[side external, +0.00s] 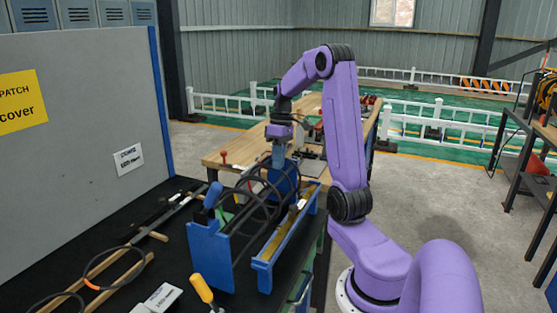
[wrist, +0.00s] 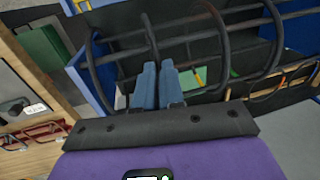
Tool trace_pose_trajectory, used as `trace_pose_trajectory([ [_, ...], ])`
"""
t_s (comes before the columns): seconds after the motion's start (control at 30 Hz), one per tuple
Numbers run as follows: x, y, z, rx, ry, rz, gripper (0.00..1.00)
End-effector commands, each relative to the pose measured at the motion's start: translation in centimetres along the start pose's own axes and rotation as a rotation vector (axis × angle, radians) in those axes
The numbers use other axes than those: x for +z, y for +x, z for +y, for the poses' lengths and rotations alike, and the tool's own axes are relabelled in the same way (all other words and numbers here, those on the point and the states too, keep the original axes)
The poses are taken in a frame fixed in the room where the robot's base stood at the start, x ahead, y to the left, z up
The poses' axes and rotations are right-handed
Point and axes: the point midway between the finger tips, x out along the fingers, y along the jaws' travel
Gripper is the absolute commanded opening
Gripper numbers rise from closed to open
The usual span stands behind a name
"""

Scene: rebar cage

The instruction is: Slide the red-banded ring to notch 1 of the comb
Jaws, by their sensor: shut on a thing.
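My gripper (side external: 279,160) reaches down at the far end of the blue cage stand (side external: 209,255). In the wrist view its blue fingers (wrist: 158,68) are close together on a dark ring (wrist: 150,32), whose lower part is hidden between them. No red band shows on the visible part of this ring. Several dark rings hang around the long dark bars (wrist: 215,32) of the cage.
A loose ring with an orange-red band (side external: 92,285) lies by wooden strips on the black table at left. A grey panel (side external: 80,120) stands at left; a wooden bench (side external: 235,152) is behind.

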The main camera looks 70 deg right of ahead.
Motion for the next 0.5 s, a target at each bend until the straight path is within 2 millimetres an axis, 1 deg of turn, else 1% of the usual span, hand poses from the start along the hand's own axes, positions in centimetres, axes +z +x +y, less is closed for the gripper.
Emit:
trace_pose_trajectory([
  [0.17, -0.02, -0.09, -0.03, 0.001, 0.000, 0.002, 0.00],
  [0.3, -0.02, 0.02, -0.49, 0.000, 0.000, 0.001, 0.00],
  [0.5, -0.02, 0.01, -0.47, 0.000, 0.001, 0.001, 0.00],
])
